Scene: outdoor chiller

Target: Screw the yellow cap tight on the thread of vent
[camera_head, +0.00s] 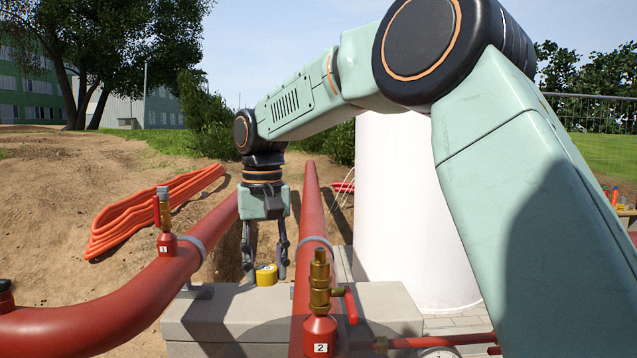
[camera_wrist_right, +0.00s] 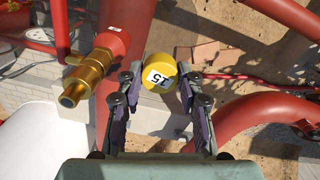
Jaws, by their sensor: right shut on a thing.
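The yellow cap (camera_head: 266,275) is between the fingers of my right gripper (camera_head: 264,272), which points down over the concrete block. In the right wrist view the cap (camera_wrist_right: 159,73) sits between the fingertips of my right gripper (camera_wrist_right: 160,88), shut on it; its white label reads "15". A brass vent (camera_head: 319,283) stands upright on the red stub marked 2, right of the gripper. Another vent (camera_head: 164,212) stands on the stub marked 1, at left. In the wrist view a brass vent (camera_wrist_right: 85,77) with a bare open end lies left of the cap, apart from it. My left gripper is out of view.
Red pipes (camera_head: 312,215) run on both sides of my right gripper. A concrete block (camera_head: 235,310) lies below it. A red lever (camera_head: 351,305) sticks out beside vent 2. A white tank (camera_head: 405,200) stands at right. Orange hoses (camera_head: 150,210) lie on the soil.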

